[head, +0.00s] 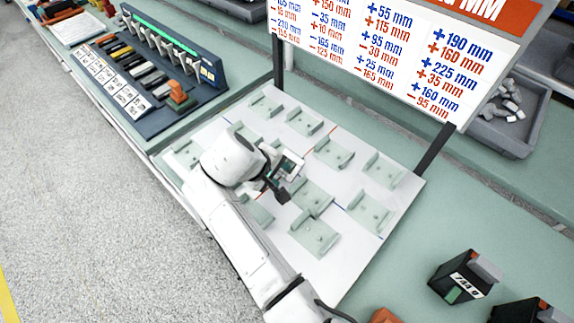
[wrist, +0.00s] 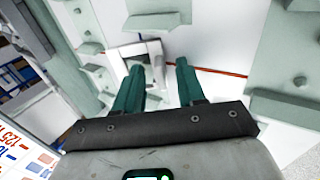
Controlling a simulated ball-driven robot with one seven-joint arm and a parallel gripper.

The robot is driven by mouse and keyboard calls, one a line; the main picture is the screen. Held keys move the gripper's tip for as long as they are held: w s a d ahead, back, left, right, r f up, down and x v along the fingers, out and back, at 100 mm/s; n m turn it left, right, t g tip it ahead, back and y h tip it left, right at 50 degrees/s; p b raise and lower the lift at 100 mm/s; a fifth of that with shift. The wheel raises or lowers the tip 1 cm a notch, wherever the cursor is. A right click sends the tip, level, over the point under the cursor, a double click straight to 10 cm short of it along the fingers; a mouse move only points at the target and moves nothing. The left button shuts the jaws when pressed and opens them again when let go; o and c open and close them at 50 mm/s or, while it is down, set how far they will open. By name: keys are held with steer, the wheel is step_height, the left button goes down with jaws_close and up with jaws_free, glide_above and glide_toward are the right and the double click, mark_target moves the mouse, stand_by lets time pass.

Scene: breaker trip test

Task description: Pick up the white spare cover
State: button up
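In the wrist view the white frame (wrist: 153,48) lies just beyond the fingertips, mostly ahead of the left finger. My gripper (wrist: 160,68) has two teal fingers spread apart, with a visible gap and nothing clearly held between them. In the head view my gripper (head: 277,183) is over the middle of the board, partly hidden by my arm. Whether a finger touches the frame I cannot tell.
Several pale green brackets (head: 314,236) stand on the white board (head: 340,272) around my gripper. A number sign (head: 400,50) on dark posts rises behind it. A dark breaker panel (head: 150,70) is at the upper left. A black box (head: 465,278) stands at the lower right.

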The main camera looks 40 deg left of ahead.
jaws_close()
steer(key=shift+r, duration=0.1)
stand_by(0.5)
steer(key=shift+r, duration=0.35)
step_height(320, 180, up, 2)
steer(key=shift+r+b, duration=0.1)
steer(key=shift+b, duration=0.55)
steer(key=s+d+r+p, duration=0.3)
steer(key=s+r+p, duration=0.1)
steer(key=s+r, duration=0.6)
steer(key=s, duration=0.3)
steer(key=shift+s+p, duration=0.4)
